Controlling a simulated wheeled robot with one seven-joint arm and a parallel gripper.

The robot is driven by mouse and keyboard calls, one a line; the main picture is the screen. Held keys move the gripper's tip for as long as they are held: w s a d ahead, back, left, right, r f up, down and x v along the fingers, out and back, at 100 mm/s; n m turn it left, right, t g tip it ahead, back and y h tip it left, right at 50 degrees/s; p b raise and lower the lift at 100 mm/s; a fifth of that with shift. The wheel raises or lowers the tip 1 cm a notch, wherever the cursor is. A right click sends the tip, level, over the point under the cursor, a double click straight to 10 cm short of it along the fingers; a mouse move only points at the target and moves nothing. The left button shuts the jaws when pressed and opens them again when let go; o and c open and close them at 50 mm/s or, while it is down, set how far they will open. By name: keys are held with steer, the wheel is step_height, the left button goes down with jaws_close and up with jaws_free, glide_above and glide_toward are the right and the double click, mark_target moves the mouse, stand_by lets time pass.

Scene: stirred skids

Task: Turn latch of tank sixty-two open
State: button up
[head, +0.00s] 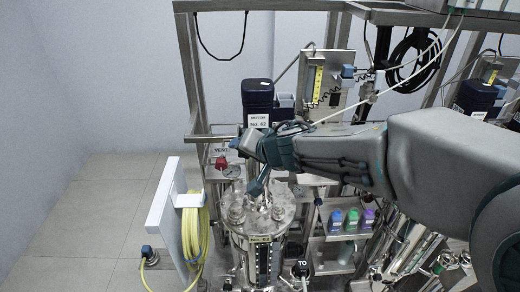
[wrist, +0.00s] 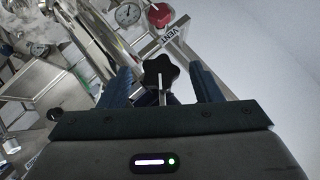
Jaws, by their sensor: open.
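The steel tank (head: 262,262) with a "No. 62" plate stands below my gripper (head: 253,165) in the head view. Its round metal lid (head: 280,212) carries several fittings. In the wrist view my gripper (wrist: 160,74) is open, with one dark finger on each side of a black star-shaped knob (wrist: 159,70). The knob appears between the fingertips; I cannot tell whether either finger touches it. My gripper and arm hide part of the fittings above the lid in the head view. I cannot make out which part is the latch.
A red vent knob (head: 221,163) with a "VENT" label (wrist: 175,35) is close by. A white panel with a coiled yellow hose (head: 194,232) stands at left. A rack of coloured bottles (head: 352,222) is right of the tank. Open floor (head: 85,210) lies at left.

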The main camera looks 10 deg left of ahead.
steer(key=v, duration=1.3)
steer(key=shift+d+r, duration=0.2)
steer(key=shift+s, duration=0.1)
steer(key=s+a+f+n+t+h+b, duration=0.1)
steer(key=s+a+f+n+t+b, duration=0.3)
steer(key=n, duration=0.7)
steer(key=d+f+n+t+h+b, duration=0.15)
steer(key=n+b, duration=0.35)
steer(key=n, duration=0.5)
steer(key=s+a+f+n+t+h+b, duration=0.1)
steer(key=s+a+f+n+t+b, duration=0.3)
steer(key=n, duration=0.7)
steer(key=d+p+x, duration=0.1)
steer(key=x, duration=1.3)
steer(key=shift+w+d+r+p, duration=0.2)
steer(key=shift+w+r+p, duration=0.2)
steer(key=shift+w, duration=0.15)
